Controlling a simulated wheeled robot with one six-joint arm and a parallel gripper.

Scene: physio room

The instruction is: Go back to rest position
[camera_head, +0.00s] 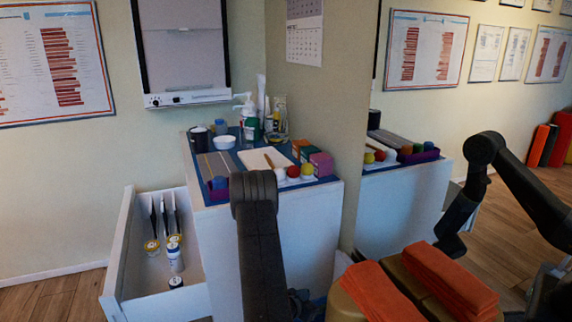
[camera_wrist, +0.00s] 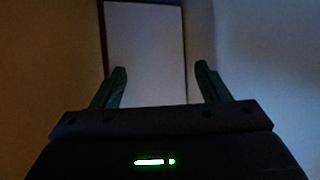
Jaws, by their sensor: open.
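My gripper (camera_wrist: 161,72) shows in the wrist view with its two dark fingers wide apart and nothing between them. Beyond the fingers is a pale upright rectangular panel (camera_wrist: 146,40) between dim brown and grey surfaces; I cannot tell what it belongs to. In the head view my dark arm rises in front of the white cabinet (camera_head: 305,235), and my gripper cannot be made out there.
An open drawer (camera_head: 112,268) at the left holds bottles, jars and dark tools. The cabinet top carries a blue mat (camera_head: 216,194), bottles, a white bowl (camera_head: 224,142) and small boxes. A mirror (camera_head: 440,120) stands at right. Orange towels (camera_head: 375,292) lie at the front right.

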